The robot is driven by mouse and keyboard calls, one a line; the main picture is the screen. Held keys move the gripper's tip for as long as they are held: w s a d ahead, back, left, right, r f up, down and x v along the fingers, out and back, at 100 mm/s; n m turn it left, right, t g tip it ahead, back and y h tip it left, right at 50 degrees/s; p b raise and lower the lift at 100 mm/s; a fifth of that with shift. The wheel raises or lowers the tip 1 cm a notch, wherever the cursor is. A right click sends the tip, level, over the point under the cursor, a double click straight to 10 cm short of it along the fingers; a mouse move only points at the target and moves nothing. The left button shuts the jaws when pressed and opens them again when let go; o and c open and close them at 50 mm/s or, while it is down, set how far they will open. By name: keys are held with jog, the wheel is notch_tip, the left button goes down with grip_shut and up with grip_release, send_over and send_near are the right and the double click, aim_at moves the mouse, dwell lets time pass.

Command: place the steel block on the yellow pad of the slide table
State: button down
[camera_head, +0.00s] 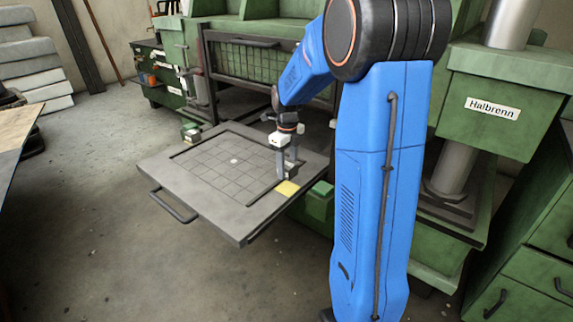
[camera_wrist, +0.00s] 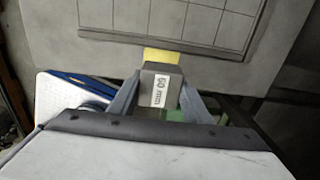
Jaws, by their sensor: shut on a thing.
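The steel block (camera_wrist: 160,84) is a grey block with a white "60 mm" label, seen in the wrist view between my fingers. My gripper (camera_head: 288,172) is shut on it at the right side of the slide table (camera_head: 205,205). The yellow pad (camera_head: 287,188) lies near the table's right edge. In the wrist view the yellow pad (camera_wrist: 162,56) shows just beyond the block, partly hidden by it. The block is over or just beside the pad; I cannot tell whether it touches it.
The slide table has a grid-marked plate (camera_head: 225,160) with a raised rim and a front handle (camera_head: 172,207). A green machine with a "Halbrenn" sign (camera_head: 492,108) stands at the right. Open floor lies in front and to the left.

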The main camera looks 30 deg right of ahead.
aim_at(287, 188)
jog(key=shift+f, duration=2.9)
jog(key=shift+f, duration=0.1)
jog(key=c, duration=1)
grip_release()
jog(key=shift+f, duration=0.1)
